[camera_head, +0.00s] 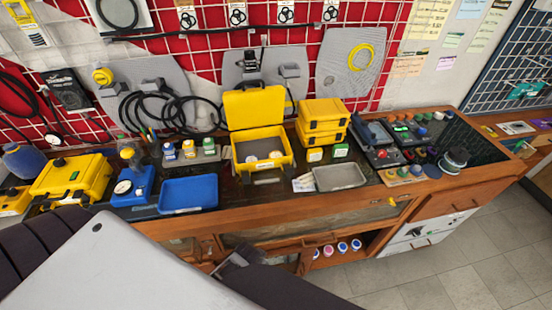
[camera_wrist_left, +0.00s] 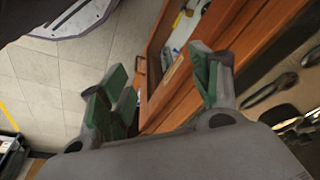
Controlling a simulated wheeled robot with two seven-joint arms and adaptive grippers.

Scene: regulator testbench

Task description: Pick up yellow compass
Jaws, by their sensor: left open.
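I cannot make out a yellow compass for certain. A small yellow item (camera_head: 391,202) sits at the bench's front edge, right of centre in the head view, too small to identify. My left gripper (camera_wrist_left: 160,85) is open and empty in the wrist view, its green-padded fingers spread in front of the wooden cabinet and floor. In the head view a dark grey gripper part (camera_head: 237,260) shows low in front of the bench, apart from the things on top. My right gripper is not in view.
The bench holds an open yellow case (camera_head: 258,112), stacked yellow cases (camera_head: 322,115), a blue tray (camera_head: 188,194), a grey tray (camera_head: 340,177) and a yellow box (camera_head: 72,175). Below it, an open shelf (camera_head: 340,255) holds several small bottles. Tiled floor (camera_head: 440,275) is clear at right.

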